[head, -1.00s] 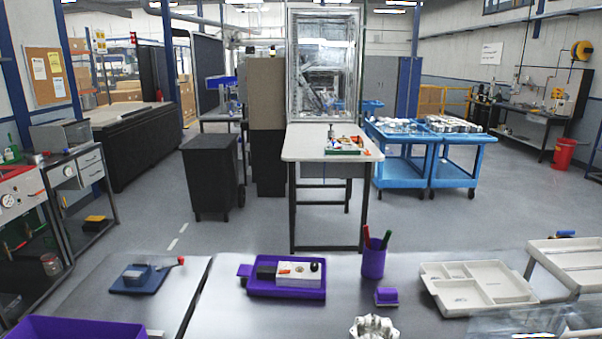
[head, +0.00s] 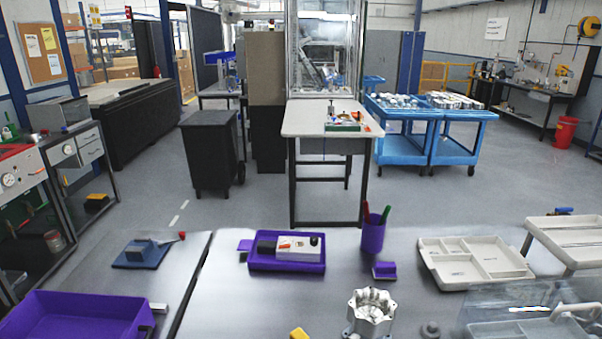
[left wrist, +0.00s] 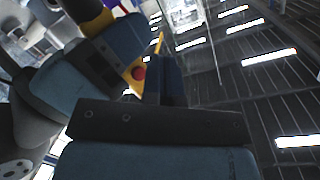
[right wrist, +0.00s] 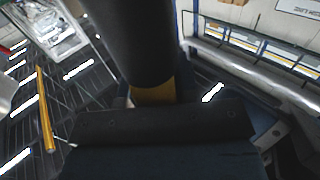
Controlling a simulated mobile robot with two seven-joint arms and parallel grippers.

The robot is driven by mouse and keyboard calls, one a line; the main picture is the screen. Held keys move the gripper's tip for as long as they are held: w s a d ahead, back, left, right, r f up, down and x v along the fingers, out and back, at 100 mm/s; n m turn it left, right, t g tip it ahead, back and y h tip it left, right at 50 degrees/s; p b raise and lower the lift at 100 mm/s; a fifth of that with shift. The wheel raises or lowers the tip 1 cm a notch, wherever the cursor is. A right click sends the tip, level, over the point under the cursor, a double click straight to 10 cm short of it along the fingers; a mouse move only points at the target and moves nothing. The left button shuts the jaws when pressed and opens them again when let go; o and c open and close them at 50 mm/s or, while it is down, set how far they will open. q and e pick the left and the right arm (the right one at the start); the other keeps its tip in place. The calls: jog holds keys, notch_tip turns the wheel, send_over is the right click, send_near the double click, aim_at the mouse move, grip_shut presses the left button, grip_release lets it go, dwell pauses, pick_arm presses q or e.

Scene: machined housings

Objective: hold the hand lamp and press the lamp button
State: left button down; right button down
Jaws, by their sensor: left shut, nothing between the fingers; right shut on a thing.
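The hand lamp has a dark round body and a yellow part. In the right wrist view the dark lamp body (right wrist: 130,40) with a yellow band stands between the fingers of my right gripper (right wrist: 155,100), which is shut on it. In the left wrist view the lamp's yellow part (left wrist: 128,82) carries the red lamp button (left wrist: 139,73). My left gripper (left wrist: 172,62) is shut and empty, close beside the button; I cannot tell whether it touches. In the head view only a yellow piece (head: 299,334), likely the lamp, shows at the bottom edge; both grippers are out of that view.
On the bench stand a metal housing (head: 371,314), a purple tray with a device (head: 288,266), a purple pen cup (head: 373,238) and a pale divided tray (head: 475,262). A purple bin (head: 75,318) is at the lower left. The bench middle is mostly clear.

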pick_arm(q)
jog(key=shift+s+a, duration=0.75)
jog(key=shift+s, duration=0.2)
jog(key=shift+s+a, duration=0.75)
jog(key=shift+s, duration=0.15)
jog(key=shift+a, duration=0.1)
dwell(0.8)
jog(key=s+a, duration=0.2)
jog(key=a, duration=0.1)
jog(key=shift+w+d, duration=0.1)
dwell(0.4)
jog(key=w+d, duration=0.5)
jog(key=d, duration=0.1)
jog(key=shift+w+d, duration=0.25)
jog(key=shift+d, duration=0.05)
jog(key=shift+d, duration=0.1)
dwell(2.0)
jog(key=shift+w+d, duration=0.2)
jog(key=shift+w, duration=0.05)
